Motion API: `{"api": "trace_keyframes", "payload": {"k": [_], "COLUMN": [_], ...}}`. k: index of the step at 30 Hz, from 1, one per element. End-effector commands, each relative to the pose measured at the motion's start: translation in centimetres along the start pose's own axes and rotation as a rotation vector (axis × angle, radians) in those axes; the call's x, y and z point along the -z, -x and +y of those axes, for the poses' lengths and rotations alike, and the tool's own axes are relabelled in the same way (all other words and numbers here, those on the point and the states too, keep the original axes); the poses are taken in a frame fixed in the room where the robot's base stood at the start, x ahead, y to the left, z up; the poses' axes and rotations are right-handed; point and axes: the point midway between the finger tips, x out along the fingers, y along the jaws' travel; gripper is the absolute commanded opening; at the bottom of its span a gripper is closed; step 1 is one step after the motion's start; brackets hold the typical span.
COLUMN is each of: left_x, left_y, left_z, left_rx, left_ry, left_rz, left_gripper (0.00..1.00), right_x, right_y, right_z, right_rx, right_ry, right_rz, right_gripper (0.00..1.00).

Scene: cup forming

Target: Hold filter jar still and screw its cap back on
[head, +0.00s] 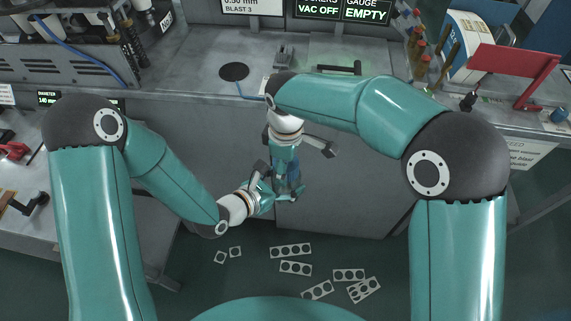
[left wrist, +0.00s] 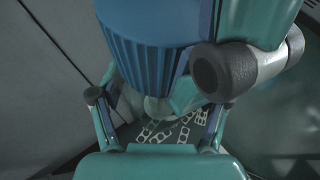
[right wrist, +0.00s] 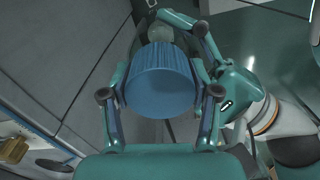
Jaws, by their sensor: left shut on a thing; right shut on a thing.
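The blue ribbed cap (right wrist: 160,78) sits between the fingers of my right gripper (right wrist: 160,95), which is shut on it. The cap also shows large in the left wrist view (left wrist: 148,48) and small in the head view (head: 293,174). The pale, translucent filter jar (right wrist: 160,32) lies in line with the cap; in the left wrist view its body (left wrist: 150,104) is partly hidden under the cap. My left gripper (left wrist: 158,108) is shut on the jar. In the head view my right gripper (head: 289,188) hangs down beside my left one (head: 268,194). I cannot tell how far the cap is seated.
Both grippers work in front of the grey cabinet face (head: 350,190), below the bench top (head: 190,75). Several punched metal strips (head: 290,250) lie on the dark floor below. A red bracket (head: 515,75) stands on the bench at right.

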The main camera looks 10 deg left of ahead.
Motion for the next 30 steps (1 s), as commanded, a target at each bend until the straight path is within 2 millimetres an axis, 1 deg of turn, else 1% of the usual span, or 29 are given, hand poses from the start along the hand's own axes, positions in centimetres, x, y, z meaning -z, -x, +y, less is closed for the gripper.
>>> {"api": "trace_keyframes", "payload": {"k": [3,9,12,15,16,20,21,25,26,30], "left_x": [-0.10,-0.10,-0.10,-0.09,-0.09,-0.08,-0.09,-0.09,-0.09,-0.09], "left_y": [-0.01,-0.01,-0.01,-0.01,-0.01,0.00,0.00,0.00,0.00,-0.01], "left_z": [-0.03,-0.06,-0.07,-0.09,-0.10,-0.13,-0.14,-0.12,-0.10,-0.06], "left_rx": [0.001,0.002,0.002,0.003,0.003,0.004,0.004,0.003,0.003,0.002], "left_ry": [-0.002,-0.003,-0.003,-0.004,-0.004,-0.004,-0.004,-0.004,-0.004,-0.003], "left_rz": [-0.002,-0.002,-0.002,-0.002,-0.002,-0.002,-0.002,-0.002,-0.002,-0.002], "left_gripper": [0.00,0.00,0.00,0.00,0.00,0.00,0.00,0.00,0.00,0.00], "right_x": [0.09,0.14,0.17,0.18,0.18,0.19,0.19,0.17,0.17,0.14], "right_y": [-0.01,-0.03,-0.04,-0.04,-0.04,-0.03,-0.03,-0.03,-0.03,-0.05], "right_z": [-0.03,0.00,0.02,0.05,0.06,0.07,0.08,0.07,0.06,0.05], "right_rx": [-0.001,-0.002,-0.002,-0.002,-0.002,-0.002,-0.003,-0.002,-0.002,-0.002], "right_ry": [-0.262,-0.717,-0.936,-1.113,-1.136,-1.125,-1.125,-1.124,-1.124,-1.123], "right_rz": [0.001,0.002,0.003,0.004,0.004,0.005,0.005,0.004,0.004,0.003], "right_gripper": [0.19,0.19,0.19,0.19,0.19,0.19,0.66,0.88,0.90,0.90]}}
